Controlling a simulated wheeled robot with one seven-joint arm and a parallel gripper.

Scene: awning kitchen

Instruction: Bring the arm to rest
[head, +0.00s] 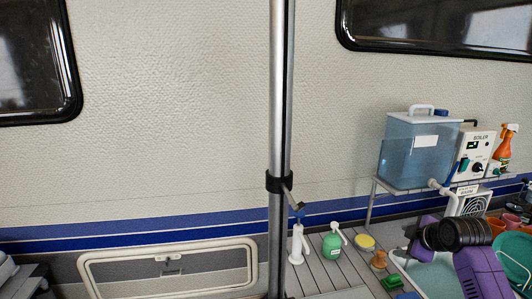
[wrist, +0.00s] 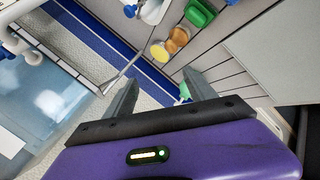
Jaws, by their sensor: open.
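My gripper (wrist: 160,90) shows in the wrist view with its two grey fingers spread wide apart. Nothing is held between them; the counter slats and blue wall stripe show beyond the gap. In the head view my purple and black arm (head: 480,272) reaches in at the lower right, over the right part of the counter. The fingertips cannot be made out clearly there.
A green pump bottle (head: 332,244), white tap (head: 297,243), yellow round item (head: 364,241) and wooden-topped brush (head: 379,260) stand on the slatted counter left of my arm. A water tank (head: 412,150), boiler (head: 477,150) and orange spray bottle (head: 504,147) sit on the rack behind. A pole (head: 279,110) rises at centre.

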